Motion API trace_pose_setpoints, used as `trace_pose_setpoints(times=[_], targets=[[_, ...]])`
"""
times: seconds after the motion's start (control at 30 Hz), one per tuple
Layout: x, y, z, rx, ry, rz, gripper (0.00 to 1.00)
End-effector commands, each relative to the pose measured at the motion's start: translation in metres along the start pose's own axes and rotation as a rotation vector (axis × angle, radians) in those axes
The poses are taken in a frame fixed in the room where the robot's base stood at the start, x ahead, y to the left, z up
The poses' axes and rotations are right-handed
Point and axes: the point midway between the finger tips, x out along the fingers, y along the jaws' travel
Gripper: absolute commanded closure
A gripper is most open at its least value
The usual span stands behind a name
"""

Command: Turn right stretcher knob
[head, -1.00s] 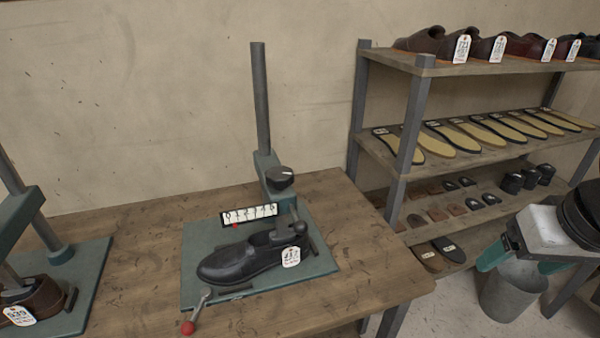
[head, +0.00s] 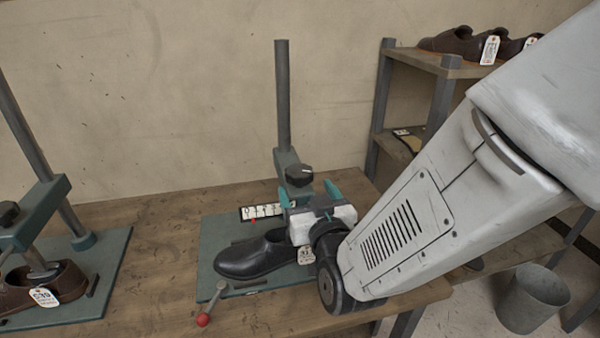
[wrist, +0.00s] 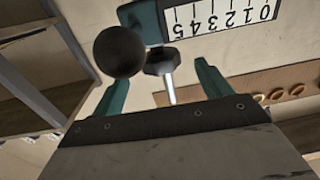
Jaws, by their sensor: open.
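The right stretcher (head: 284,110) has a grey post and teal head. Its black knob (head: 299,176) carries a white mark and stands just beyond my gripper (head: 307,190). The gripper's teal fingers are apart, one on each side below the knob, with no grip visible. A black shoe (head: 255,258) sits below, its heel partly hidden by my gripper. In the wrist view, a round black shape (wrist: 120,52) and a smaller dark knob on a bright stem (wrist: 160,60) lie ahead of my fingers (wrist: 162,78). I cannot tell whether either touches a finger.
A red-tipped lever (head: 203,319) is at the front of the teal base (head: 208,285). Another stretcher (head: 35,205) stands left. A shelf (head: 440,66) is at the right, partly behind my arm.

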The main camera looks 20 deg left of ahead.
Motion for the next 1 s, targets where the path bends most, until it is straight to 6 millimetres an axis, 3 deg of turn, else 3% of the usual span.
trace_pose_setpoints(times=[0.43, 0.83, 1.0], targets=[[0.064, 0.002, -0.001, 0.000, 0.002, 0.003, 0.23], [0.073, 0.001, -0.001, 0.000, 0.002, 0.002, 0.23], [0.073, 0.001, -0.001, 0.000, 0.002, 0.001, 0.68]])
